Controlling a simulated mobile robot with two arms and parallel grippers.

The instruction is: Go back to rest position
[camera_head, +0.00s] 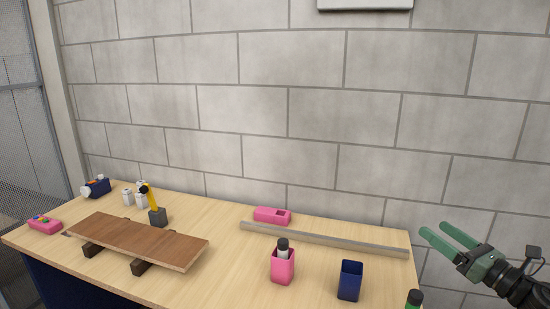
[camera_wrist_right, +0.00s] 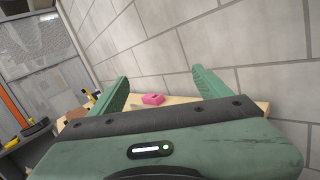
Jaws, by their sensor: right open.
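My right gripper (camera_head: 440,237) is green and open, with nothing between its fingers. In the head view it is in the air at the right, beyond the table's right end and near the wall. In the right wrist view its two fingers (camera_wrist_right: 161,90) stand wide apart, with the table's far part behind them. A brown wooden board (camera_head: 140,240) lies on two dark blocks (camera_head: 141,266) at the left of the table. My left gripper does not show.
The wooden table (camera_head: 215,281) runs along a grey block wall. A metal bar (camera_head: 320,240), a pink box (camera_head: 272,215), a pink container (camera_head: 283,268) with a bottle and a dark blue container (camera_head: 350,280) stand on its right half. A yellow-handled tool (camera_head: 151,197) stands behind the board.

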